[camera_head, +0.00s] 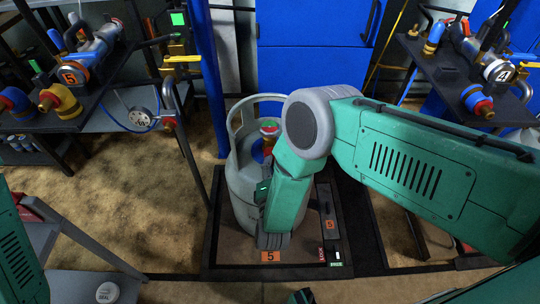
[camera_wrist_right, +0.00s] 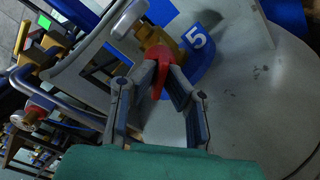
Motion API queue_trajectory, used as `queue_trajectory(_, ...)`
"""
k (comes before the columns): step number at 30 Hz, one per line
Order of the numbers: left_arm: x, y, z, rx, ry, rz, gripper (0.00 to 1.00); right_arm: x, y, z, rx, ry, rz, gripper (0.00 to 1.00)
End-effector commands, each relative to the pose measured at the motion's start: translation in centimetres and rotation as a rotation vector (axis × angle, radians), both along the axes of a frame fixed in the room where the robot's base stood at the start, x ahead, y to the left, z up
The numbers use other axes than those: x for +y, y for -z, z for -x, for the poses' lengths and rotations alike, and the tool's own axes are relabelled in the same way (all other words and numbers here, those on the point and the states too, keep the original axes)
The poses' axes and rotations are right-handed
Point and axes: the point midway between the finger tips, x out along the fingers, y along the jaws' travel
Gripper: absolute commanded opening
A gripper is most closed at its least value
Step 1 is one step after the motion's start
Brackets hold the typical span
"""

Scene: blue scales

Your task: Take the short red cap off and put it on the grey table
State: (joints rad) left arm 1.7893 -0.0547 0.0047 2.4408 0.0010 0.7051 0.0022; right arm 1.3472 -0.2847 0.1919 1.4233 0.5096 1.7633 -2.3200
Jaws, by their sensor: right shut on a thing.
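The short red cap (camera_wrist_right: 158,62) is on the side of the brass valve (camera_wrist_right: 150,36) of the grey gas cylinder (camera_head: 240,190). My right gripper (camera_wrist_right: 165,80) is shut on the red cap, with one finger on each side. The cap still meets the brass fitting in the right wrist view; I cannot tell whether it is loose. In the head view my right forearm hides most of the valve and the fingers. A grey table (camera_head: 72,286) shows at the lower left. My left gripper is not in view.
A white round seal (camera_head: 108,292) lies on the grey table. The cylinder stands on a dark-framed platform (camera_head: 215,262) with an orange 5 label. Blue cabinets (camera_head: 310,50) stand behind. Benches with fittings (camera_head: 100,90) are at left and right.

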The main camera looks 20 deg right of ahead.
Motion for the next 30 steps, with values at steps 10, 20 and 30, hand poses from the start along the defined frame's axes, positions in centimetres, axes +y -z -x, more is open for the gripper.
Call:
queue_trajectory(10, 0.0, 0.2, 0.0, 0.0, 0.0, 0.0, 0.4, 0.7, 0.4, 0.2, 0.032, -0.015, 0.07, 0.0)
queue_trajectory(20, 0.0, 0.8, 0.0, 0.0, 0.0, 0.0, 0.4, 0.6, 0.3, 0.3, 0.103, -0.013, 0.318, 0.0)
queue_trajectory(30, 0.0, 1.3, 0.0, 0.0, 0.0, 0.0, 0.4, 0.7, 0.5, 0.4, 0.155, -0.014, 0.491, 0.0)
